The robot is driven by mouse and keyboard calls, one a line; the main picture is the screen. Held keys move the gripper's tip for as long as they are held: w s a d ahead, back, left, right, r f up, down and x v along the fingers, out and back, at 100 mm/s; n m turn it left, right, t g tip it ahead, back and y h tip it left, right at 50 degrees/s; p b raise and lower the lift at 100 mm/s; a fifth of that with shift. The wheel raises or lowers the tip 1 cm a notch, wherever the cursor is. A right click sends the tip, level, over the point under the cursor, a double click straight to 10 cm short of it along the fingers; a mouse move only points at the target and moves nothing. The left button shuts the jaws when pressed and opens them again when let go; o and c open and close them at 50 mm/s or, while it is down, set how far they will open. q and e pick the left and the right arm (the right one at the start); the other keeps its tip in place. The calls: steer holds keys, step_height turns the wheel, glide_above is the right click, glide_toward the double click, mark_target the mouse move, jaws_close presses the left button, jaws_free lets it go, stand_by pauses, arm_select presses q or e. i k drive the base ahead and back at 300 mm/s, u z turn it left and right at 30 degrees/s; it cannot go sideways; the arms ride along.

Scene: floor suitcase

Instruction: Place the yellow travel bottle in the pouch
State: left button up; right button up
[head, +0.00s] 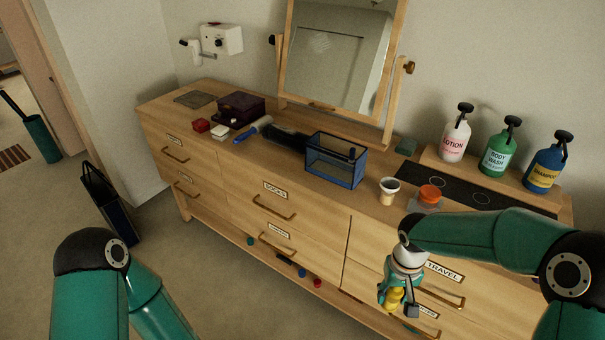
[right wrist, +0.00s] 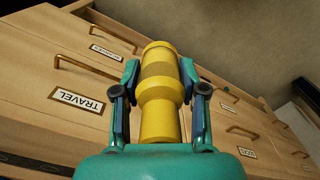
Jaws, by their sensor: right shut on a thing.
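The yellow travel bottle (head: 394,297) is held in my right gripper (head: 397,303), in front of the dresser's right-hand drawers in the head view. In the right wrist view the bottle (right wrist: 160,92) stands between both fingers of the gripper (right wrist: 159,75), which are shut on its sides. No pouch is labelled; a blue-edged, see-through open container (head: 335,163) on the dresser top looks like it. It is up and to the left of the bottle, well apart from it. My left arm shows at bottom left, but its gripper is out of view.
The wooden dresser (head: 232,172) has labelled drawers, all looking shut. A small cup (head: 388,191) and an orange-lidded jar (head: 429,194) stand right of the container. Lotion (head: 455,138), body wash (head: 500,152) and shampoo (head: 544,168) bottles stand on a raised shelf. A mirror (head: 340,55) stands behind.

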mark_target(334, 174)
steer(key=z, duration=0.6)
steer(key=i, duration=0.1)
steer(key=u, duration=1.9)
steer(key=i, duration=1.05)
steer(key=z, duration=1.3)
